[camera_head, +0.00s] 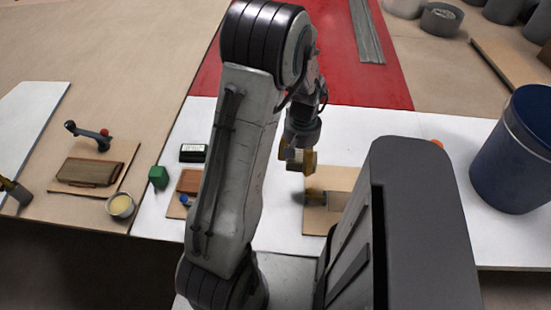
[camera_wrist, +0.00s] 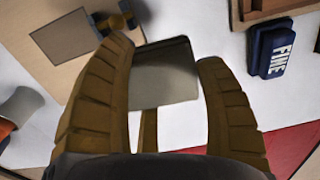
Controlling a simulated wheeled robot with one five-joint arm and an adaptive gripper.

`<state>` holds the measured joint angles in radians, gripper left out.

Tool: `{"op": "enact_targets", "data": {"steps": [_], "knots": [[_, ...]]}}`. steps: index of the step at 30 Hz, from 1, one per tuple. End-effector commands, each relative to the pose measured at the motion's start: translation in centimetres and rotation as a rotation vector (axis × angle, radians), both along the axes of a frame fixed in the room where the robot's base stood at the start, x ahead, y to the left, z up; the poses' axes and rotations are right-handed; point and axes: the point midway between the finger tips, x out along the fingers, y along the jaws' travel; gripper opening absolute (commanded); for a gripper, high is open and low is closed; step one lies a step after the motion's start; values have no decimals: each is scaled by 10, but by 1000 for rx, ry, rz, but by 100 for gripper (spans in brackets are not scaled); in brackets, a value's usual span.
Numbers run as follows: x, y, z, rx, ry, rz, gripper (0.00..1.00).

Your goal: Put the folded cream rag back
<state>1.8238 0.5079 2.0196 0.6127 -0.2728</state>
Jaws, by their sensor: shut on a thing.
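The folded cream rag (camera_wrist: 165,75) shows in the wrist view as a flat, greyish-cream piece between the two brown fingers of my gripper (camera_wrist: 168,85). My gripper is shut on it, and the fingers hide part of its sides. In the head view my gripper (camera_head: 300,160) hangs above the white tabletop, just beyond and left of a tan board (camera_head: 314,226). The rag cannot be made out clearly there. The board has a bare grey rectangle (camera_head: 340,201), also seen in the wrist view (camera_wrist: 64,35). A small dark and yellow object (camera_head: 314,195) lies beside the rectangle.
In the head view, a green block (camera_head: 158,177) stands left and a large blue bin (camera_head: 515,150) stands right. A red strip (camera_head: 350,85) lies behind.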

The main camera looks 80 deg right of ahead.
Motion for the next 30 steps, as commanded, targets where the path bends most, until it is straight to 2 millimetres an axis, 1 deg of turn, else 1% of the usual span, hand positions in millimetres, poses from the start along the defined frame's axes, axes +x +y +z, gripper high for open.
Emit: {"op": "enact_targets", "data": {"steps": [4,7,11,18,21,25,30], "knots": [[2,-3,-1,0,0,38,33],[8,-9,-7,3,-1,55,33],[21,-26,-19,3,-1,61,33],[50,-62,-46,2,-1,60,33],[60,-73,-56,3,-1,59,33],[68,-85,-64,1,0,57,33],[73,-91,-69,0,0,55,33]]}}
